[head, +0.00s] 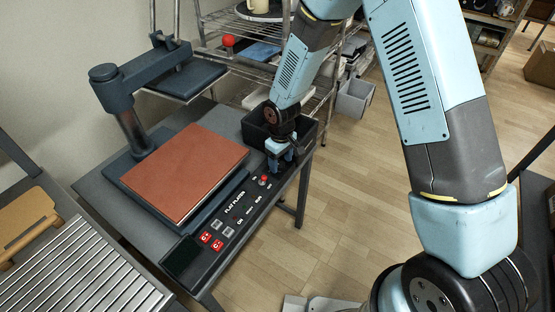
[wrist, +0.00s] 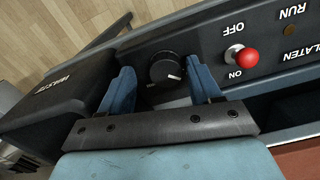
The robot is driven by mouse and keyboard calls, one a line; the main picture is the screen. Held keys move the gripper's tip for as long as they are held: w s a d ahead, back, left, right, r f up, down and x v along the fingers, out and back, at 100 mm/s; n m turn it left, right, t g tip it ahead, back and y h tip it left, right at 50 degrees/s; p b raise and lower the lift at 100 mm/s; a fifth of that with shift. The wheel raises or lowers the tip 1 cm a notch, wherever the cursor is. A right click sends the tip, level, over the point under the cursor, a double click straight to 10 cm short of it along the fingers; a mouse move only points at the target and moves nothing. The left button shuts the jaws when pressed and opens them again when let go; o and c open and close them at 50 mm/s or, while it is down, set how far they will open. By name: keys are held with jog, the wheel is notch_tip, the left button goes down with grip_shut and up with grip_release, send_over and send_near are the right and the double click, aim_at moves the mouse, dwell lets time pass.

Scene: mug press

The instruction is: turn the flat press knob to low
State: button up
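The press knob (wrist: 166,70) is a round black dial on the dark control panel in the wrist view. My gripper (wrist: 163,82) is open, with one blue finger on each side of the knob. A gap shows at the left finger; the right finger is very close, and I cannot tell if it touches. In the head view my gripper (head: 280,157) is low over the far right end of the flat press (head: 185,172) panel and hides the knob.
A red-tipped toggle switch (wrist: 245,57), marked OFF and ON, sits right of the knob in the wrist view. A black waste bin (wrist: 50,100) is close on the left. In the head view, a shelf rack (head: 235,60) stands behind and open floor lies to the right.

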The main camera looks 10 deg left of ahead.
aim_at(280, 163)
jog(key=shift+a, duration=0.1)
jog(key=shift+r, duration=0.3)
notch_tip(280, 163, up, 13)
dwell(0.4)
dwell(0.4)
